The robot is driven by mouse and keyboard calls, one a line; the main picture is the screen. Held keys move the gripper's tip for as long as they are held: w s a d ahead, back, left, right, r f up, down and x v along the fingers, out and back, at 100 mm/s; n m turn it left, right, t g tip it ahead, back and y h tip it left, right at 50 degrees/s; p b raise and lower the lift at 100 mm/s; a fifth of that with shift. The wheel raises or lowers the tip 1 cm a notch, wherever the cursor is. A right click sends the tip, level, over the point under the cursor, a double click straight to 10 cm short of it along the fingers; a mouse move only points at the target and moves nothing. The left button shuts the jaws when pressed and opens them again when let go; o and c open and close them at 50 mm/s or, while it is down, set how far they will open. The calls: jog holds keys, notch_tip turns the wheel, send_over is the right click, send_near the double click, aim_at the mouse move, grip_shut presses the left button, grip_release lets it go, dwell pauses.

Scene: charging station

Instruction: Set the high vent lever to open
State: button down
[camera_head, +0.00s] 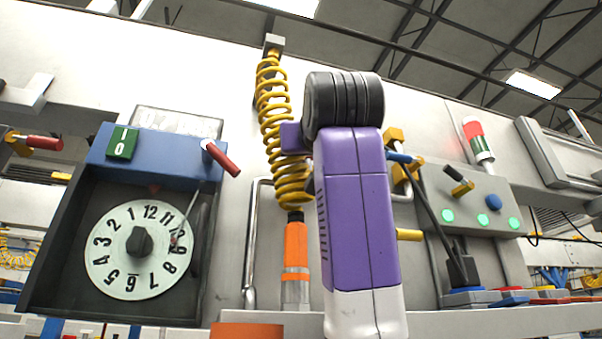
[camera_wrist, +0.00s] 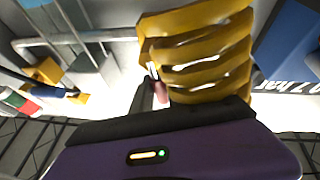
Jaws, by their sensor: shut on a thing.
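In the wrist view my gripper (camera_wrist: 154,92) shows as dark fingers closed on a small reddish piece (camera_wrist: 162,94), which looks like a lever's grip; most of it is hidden. Yellow coils (camera_wrist: 205,55) are close beside the fingers. In the head view my purple arm hides the gripper and what it holds, so I cannot confirm that this is the high vent lever. Other levers show in the head view: a red-handled one (camera_head: 222,159) on the blue box, a red-handled one (camera_head: 40,141) at far left, and a blue-handled one (camera_head: 401,157) right of my arm.
A yellow coiled hose (camera_head: 272,105) hangs from a bracket, with an orange end (camera_head: 296,250), just left of my arm. A numbered dial (camera_head: 125,275) is at left. A grey panel (camera_head: 485,200) with green lights and a red-green lamp (camera_head: 477,139) are at right.

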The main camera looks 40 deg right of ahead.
jog(key=shift+s+d+m+g+h, duration=0.1)
jog(key=shift+d+m+g+h, duration=0.1)
jog(key=shift+m, duration=0.4)
jog(key=shift+d+m+g+h, duration=0.15)
jog(key=shift+m+g+h, duration=0.05)
jog(key=shift+m, duration=0.4)
jog(key=c, duration=1.3)
grip_release()
jog(key=b+v, duration=0.3)
jog(key=v, duration=0.4)
jog(key=shift+s+a+f, duration=0.2)
jog(key=shift+s, duration=0.1)
